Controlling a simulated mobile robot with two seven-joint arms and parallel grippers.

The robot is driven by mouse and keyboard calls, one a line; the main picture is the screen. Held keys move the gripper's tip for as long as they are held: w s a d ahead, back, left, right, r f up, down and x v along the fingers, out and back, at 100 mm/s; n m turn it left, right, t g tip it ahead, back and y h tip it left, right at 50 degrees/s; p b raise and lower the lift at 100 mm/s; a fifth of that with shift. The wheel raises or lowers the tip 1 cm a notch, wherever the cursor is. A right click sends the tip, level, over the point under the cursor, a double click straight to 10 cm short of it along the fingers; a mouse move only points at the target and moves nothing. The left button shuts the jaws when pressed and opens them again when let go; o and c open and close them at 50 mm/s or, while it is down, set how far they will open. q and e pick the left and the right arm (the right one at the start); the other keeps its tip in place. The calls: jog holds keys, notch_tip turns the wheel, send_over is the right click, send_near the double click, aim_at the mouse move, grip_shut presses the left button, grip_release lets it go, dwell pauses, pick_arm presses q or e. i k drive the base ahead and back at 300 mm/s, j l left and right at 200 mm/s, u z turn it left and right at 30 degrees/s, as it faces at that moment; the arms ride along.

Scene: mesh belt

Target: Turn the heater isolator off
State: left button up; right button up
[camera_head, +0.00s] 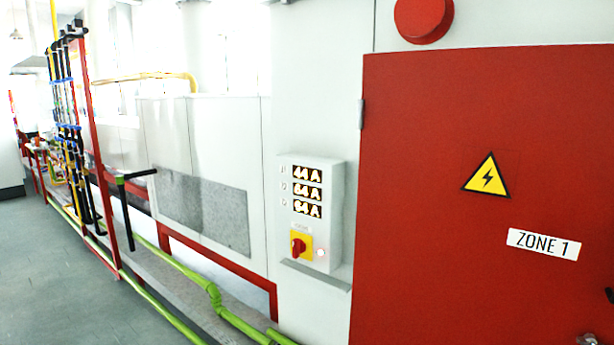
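The heater isolator (299,247) is a red rotary knob on a yellow square plate, low on a light grey box on the white wall. A small pale lamp (321,253) sits to the right of the knob. Above are three displays (307,191) with glowing digits that seem to read 44 A, 44 A and 64 A. The knob looks turned partly side-on, and its exact position is too small to tell. Neither of my grippers clearly shows in the head view, and nothing touches the knob.
A red cabinet door (450,200) marked ZONE 1 with a warning triangle stands right of the box. A narrow grey ledge (316,275) juts out below the box. Green pipes (215,297) run low along the wall. The grey floor (60,280) at left is open.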

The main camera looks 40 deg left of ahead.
aim_at(298, 247)
jog(key=u, duration=1.25)
